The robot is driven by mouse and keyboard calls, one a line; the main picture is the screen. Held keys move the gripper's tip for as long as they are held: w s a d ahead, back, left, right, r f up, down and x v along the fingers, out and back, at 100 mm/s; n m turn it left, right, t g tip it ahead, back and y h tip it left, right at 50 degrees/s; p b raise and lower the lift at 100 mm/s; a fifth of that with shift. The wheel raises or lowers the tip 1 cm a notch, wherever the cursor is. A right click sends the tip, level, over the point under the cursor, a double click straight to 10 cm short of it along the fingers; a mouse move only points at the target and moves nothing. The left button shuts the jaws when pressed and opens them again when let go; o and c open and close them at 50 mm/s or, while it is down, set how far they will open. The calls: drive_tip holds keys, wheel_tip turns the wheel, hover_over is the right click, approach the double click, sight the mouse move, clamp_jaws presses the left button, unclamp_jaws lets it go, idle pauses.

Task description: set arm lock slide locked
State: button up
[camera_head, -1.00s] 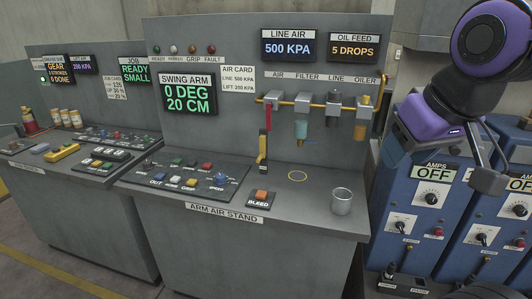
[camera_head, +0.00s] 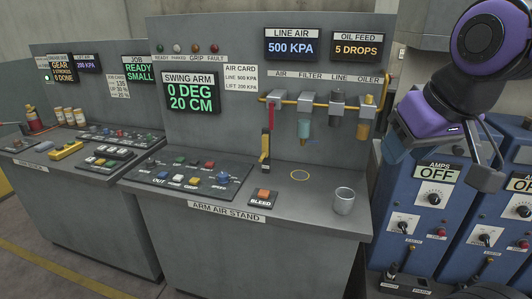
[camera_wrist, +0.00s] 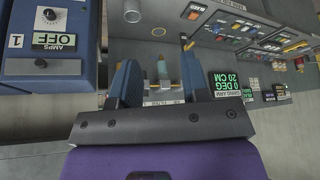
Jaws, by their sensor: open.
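I cannot make out a part labelled as the arm lock slide in either view. The arm air stand (camera_head: 225,209) stands in the middle of the head view. Its panel holds several buttons and knobs (camera_head: 185,174). The swing arm display (camera_head: 191,95) reads 0 DEG, 20 CM, and shows upside down in the wrist view (camera_wrist: 226,84). A slim yellow and black upright piece (camera_head: 265,155) stands below a red handle (camera_head: 271,117). My gripper (camera_wrist: 156,55) is open with nothing between its fingers. In the head view my arm is at the upper right, in front of the blue cabinets.
Blue cabinets (camera_head: 437,200) marked AMPS OFF stand at the right. A metal cup (camera_head: 344,201), a bleed button (camera_head: 262,195) and a yellow ring mark (camera_head: 300,175) are on the stand's top. A second console (camera_head: 95,215) stands at the left. Floor in front is clear.

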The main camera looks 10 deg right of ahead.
drive_tip(key=w+a+f+m+t, duration=0.1)
drive_tip(key=w+f+m+t, duration=0.15)
drive_tip(key=w, duration=0.95)
drive_tip(key=w+a+f+m+t+y, duration=0.15)
drive_tip(key=w+f, duration=0.25)
drive_tip(key=w, duration=0.7)
drive_tip(key=w+a+f+m+t, duration=0.1)
drive_tip(key=w+f+m+t, duration=0.2)
drive_tip(key=w, duration=0.9)
drive_tip(key=w+a+f+m+t+y, duration=0.2)
drive_tip(key=w+f+m+t, duration=0.15)
drive_tip(key=w+f, duration=0.6)
drive_tip(key=m+t+y, duration=0.2)
drive_tip(key=m+t, duration=0.1)
drive_tip(key=m, duration=0.2)
approach(262, 156)
drive_tip(key=shift+s+h, duration=0.2)
drive_tip(key=shift+h, duration=0.05)
drive_tip(key=shift+s+f+m, duration=0.1)
drive_tip(key=shift+f+m, duration=0.3)
drive_tip(key=shift+m, duration=0.05)
drive_tip(key=x, duration=1)
drive_tip(key=shift+w, duration=0.35)
drive_tip(key=shift+r, duration=0.15)
clamp_jaws()
